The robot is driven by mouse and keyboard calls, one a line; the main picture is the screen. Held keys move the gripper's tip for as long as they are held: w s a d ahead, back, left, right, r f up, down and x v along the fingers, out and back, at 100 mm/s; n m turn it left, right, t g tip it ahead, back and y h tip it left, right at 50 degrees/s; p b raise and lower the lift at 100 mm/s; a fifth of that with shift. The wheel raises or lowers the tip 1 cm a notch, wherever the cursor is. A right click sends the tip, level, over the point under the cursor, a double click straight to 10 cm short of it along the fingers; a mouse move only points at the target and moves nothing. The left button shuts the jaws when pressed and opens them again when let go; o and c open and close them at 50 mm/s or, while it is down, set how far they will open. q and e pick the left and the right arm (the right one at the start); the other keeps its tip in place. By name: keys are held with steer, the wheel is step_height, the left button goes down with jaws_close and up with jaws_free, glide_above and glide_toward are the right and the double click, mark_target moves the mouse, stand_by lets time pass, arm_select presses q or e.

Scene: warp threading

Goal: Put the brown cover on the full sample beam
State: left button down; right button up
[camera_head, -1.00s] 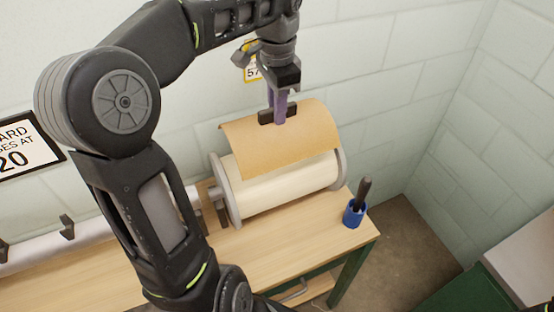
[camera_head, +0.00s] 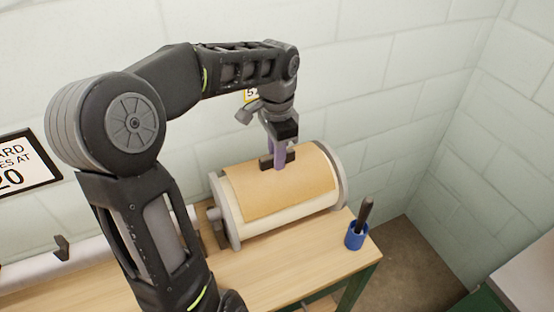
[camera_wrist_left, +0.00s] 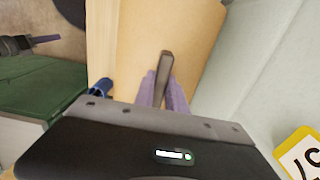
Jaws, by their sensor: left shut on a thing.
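The brown cover (camera_head: 262,192) is a curved tan sheet with a dark handle (camera_head: 266,163) on top. It lies over the upper part of the sample beam (camera_head: 290,215), a cream-wound roll between two grey end discs. I cannot tell whether the cover touches the roll all along. My left gripper (camera_head: 279,161) is above the beam, its purple fingers shut on the cover's handle. In the left wrist view the fingers (camera_wrist_left: 162,92) hold the dark handle, with the tan cover (camera_wrist_left: 165,30) behind it.
The beam rests on a wooden table (camera_head: 270,258). A blue cup (camera_head: 355,238) with a dark-handled tool stands near the table's right edge. A long pale roller (camera_head: 50,272) lies at the left. The wall is close behind the beam.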

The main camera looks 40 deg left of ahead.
arm_select(q)
steer(key=shift+f, duration=0.9)
steer(key=shift+f, duration=0.3)
steer(key=c, duration=1.4)
jaws_free()
steer(key=shift+r, duration=0.1)
steer(key=shift+o, duration=0.2)
